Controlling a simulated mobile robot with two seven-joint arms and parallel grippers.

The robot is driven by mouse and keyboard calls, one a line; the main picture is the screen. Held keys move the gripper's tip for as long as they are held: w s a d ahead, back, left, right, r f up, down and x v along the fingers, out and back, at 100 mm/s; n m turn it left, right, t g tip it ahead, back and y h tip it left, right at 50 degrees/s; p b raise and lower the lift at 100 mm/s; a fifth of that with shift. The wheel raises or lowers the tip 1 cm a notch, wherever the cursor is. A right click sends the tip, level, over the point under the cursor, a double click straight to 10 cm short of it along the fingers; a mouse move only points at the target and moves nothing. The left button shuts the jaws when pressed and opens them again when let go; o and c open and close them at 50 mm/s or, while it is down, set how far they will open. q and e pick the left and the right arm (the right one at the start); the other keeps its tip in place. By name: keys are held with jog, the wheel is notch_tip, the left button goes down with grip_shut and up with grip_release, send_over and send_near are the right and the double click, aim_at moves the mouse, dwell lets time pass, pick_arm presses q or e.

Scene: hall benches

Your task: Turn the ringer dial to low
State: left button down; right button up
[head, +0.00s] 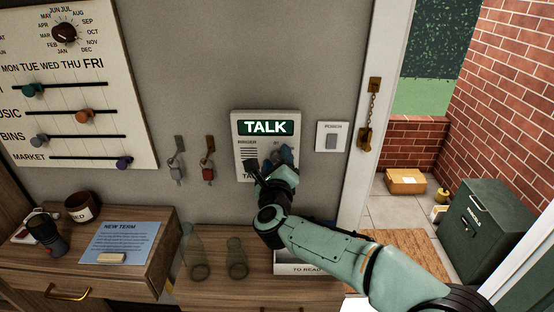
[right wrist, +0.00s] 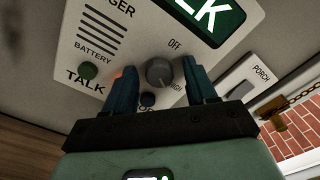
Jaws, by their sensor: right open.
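The white intercom panel (head: 240,120) with a green TALK sign hangs on the wall in the middle of the head view. Its grey round ringer dial (right wrist: 159,72) shows in the right wrist view, with OFF printed above it and HIGH, partly covered, at its lower right. The LOW mark is not visible, and I cannot tell where the dial points. My right gripper (head: 278,158) is open at the panel. In the right wrist view its two blue fingers (right wrist: 161,68) stand on either side of the dial, with gaps showing. The gripper hides the dial in the head view.
A porch switch (head: 332,137) is right of the panel; keys (head: 208,172) hang left. Glass bottles (head: 237,258) stand on the bench below.

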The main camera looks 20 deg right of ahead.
grip_shut()
dwell(0.3)
jog(key=n+p, duration=0.1)
jog(key=n, duration=0.4)
jog(key=shift+r+n, duration=0.1)
jog(key=shift+n, duration=0.3)
jog(key=n+p, duration=0.2)
jog(key=n, duration=0.4)
jog(key=shift+p, duration=0.3)
grip_release()
